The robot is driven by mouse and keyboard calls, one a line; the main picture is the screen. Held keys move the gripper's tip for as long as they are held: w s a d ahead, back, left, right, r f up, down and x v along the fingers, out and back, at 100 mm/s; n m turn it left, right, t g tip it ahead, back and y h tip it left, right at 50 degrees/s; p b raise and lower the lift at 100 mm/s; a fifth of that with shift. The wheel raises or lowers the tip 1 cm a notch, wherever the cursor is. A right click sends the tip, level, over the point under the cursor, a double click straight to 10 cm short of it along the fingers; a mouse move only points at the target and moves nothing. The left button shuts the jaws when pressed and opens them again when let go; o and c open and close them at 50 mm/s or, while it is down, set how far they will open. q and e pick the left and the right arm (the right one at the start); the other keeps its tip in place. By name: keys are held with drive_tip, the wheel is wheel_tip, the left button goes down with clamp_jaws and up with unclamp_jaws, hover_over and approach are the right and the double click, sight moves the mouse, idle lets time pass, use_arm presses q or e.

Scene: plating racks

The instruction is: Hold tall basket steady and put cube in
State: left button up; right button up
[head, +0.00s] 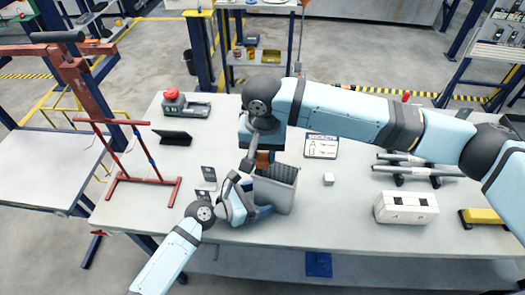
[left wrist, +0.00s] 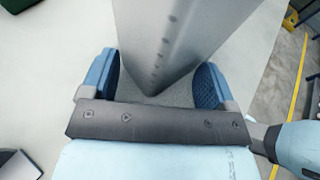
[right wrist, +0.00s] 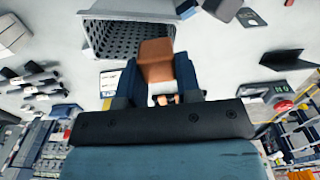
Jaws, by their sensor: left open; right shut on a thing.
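The tall grey basket (head: 274,190) stands upright near the front middle of the table; its perforated inside (right wrist: 130,38) shows in the right wrist view. My left gripper (head: 240,200) is low at the basket's left side. In the left wrist view its open fingers (left wrist: 155,82) lie on both sides of a basket corner (left wrist: 175,40); I cannot tell whether they touch it. My right gripper (head: 262,150) points down by the basket's far rim, shut on an orange-brown cube (right wrist: 156,60). The cube also shows just above the rim in the head view (head: 262,158).
A small white block (head: 328,179) and a sockets card (head: 321,147) lie right of the basket. A white box (head: 405,207) stands farther right. A red stand (head: 128,180) and a dark tablet (head: 173,137) are at left. The back middle-left of the table is clear.

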use_arm(q)
drive_tip(key=shift+d+f, duration=0.1)
drive_tip(key=shift+d, duration=0.1)
drive_tip(key=shift+w, duration=0.1)
clamp_jaws()
drive_tip(key=shift+o, duration=0.6)
unclamp_jaws()
